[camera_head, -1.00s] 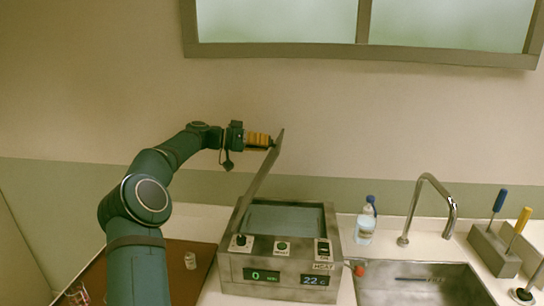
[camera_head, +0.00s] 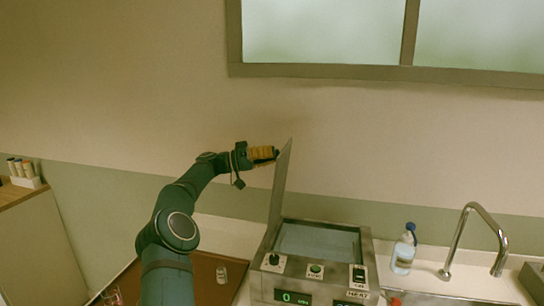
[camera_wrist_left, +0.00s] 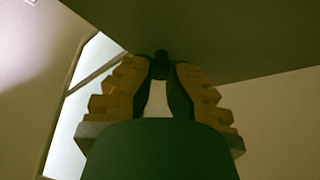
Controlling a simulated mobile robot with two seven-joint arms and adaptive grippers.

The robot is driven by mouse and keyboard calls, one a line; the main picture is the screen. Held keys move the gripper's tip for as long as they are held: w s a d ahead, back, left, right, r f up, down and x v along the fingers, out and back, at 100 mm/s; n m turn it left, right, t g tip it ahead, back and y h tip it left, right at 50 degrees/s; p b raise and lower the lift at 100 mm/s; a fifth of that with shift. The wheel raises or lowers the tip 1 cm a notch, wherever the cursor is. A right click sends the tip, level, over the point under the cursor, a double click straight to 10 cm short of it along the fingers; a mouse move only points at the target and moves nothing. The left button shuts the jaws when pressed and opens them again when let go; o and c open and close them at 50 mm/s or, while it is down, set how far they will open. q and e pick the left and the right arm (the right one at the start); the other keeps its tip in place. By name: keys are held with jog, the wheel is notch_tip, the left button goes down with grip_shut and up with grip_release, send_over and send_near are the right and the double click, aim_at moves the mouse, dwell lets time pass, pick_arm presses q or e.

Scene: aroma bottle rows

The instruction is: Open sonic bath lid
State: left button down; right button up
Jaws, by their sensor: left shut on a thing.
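The sonic bath (camera_head: 318,268) is a metal box with knobs and green displays on the counter, and its basin shows open from above. Its lid (camera_head: 280,195) stands raised, nearly upright, hinged along the bath's left side. My left gripper (camera_head: 272,154) is at the lid's upper edge, to its left. It is shut on a small dark part there, probably the lid's handle. In the left wrist view the yellow fingers (camera_wrist_left: 160,80) close on this dark part, with the lid's dark underside or face (camera_wrist_left: 220,35) above. My right gripper is not in view.
A bottle with a blue cap (camera_head: 404,250) stands right of the bath, beside the tap (camera_head: 485,225) and sink. A brown tray (camera_head: 205,275) with a small vial (camera_head: 221,273) lies left of the bath. A rack of tubes (camera_head: 27,180) sits at the far left.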

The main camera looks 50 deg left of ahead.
pick_arm(q)
jog(key=shift+r, duration=0.65)
jog(key=c, duration=0.9)
grip_release()
jog(key=shift+w+f, duration=0.1)
jog(key=shift+f, duration=0.05)
jog(key=shift+c, duration=0.2)
jog(key=shift+o, duration=1.3)
jog(key=shift+w+f, duration=0.15)
jog(key=shift+f, duration=0.1)
jog(key=v, duration=0.7)
jog(key=shift+s+a, duration=0.2)
jog(key=shift+s, duration=0.15)
jog(key=shift+f, duration=0.15)
